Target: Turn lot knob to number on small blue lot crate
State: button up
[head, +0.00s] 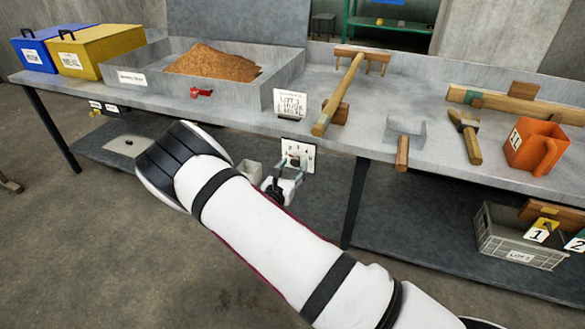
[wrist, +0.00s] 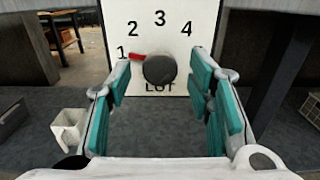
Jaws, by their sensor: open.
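The lot knob (wrist: 159,69) is a dark round knob on a white dial plate (wrist: 128,14) marked 1, 2, 3, 4 and LOT. Its red pointer sticks out to the left, close to the 1. In the head view the dial plate (head: 308,152) hangs at the table's front edge. My gripper (head: 285,185) is in front of it. In the wrist view my gripper (wrist: 161,76) is open, with teal-padded fingers to the left and right of the knob; contact cannot be told. I cannot make out a small blue lot crate for certain.
A larger blue box (head: 30,60) and a yellow box (head: 90,65) stand at the table's left end. A grey LOT crate (head: 505,245) stands on the lower shelf.

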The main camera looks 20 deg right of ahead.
grip_shut()
